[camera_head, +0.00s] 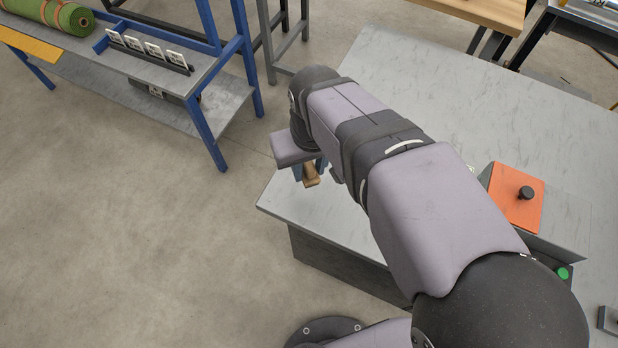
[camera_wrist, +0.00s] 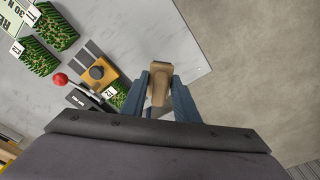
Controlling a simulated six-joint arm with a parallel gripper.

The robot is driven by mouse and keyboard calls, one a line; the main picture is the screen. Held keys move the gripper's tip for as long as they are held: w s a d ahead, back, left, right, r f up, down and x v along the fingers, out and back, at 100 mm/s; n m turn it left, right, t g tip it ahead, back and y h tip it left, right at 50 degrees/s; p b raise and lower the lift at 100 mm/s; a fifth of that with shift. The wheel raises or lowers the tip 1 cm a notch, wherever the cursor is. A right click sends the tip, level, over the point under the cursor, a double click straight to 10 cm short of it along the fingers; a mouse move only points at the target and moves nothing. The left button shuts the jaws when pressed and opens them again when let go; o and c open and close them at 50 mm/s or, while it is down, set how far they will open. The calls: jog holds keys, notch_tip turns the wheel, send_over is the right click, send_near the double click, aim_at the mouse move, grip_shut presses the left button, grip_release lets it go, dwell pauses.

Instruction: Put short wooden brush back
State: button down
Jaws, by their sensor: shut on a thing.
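The short wooden brush (camera_wrist: 160,82) is a small brown block between the two blue-grey fingers in the wrist view. My gripper (camera_wrist: 159,84) is shut on it, and its handle end points away from the palm. In the head view, a brown part of the brush (camera_head: 311,175) shows below my gripper (camera_head: 309,169), near the left corner of the grey table (camera_head: 285,195). My wrist and arm hide most of the gripper there. I cannot tell from these views how far the brush is above the table.
An orange panel with a black knob (camera_head: 517,196) stands on the table at right, with a green button (camera_head: 562,272) nearby. A blue-framed bench (camera_head: 215,150) stands beyond open floor.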

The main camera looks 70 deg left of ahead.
aim_at(311, 169)
jog(key=shift+f+p, duration=0.45)
jog(key=shift+f, duration=3.05)
jog(key=shift+f, duration=0.1)
jog(key=shift+f, duration=0.15)
jog(key=c, duration=1.4)
grip_release()
jog(key=r, duration=0.4)
jog(key=d+r, duration=0.1)
jog(key=r, duration=0.3)
jog(key=r+b, duration=0.1)
jog(key=r, duration=0.3)
jog(key=shift+d+r, duration=0.2)
jog(key=shift+d, duration=0.05)
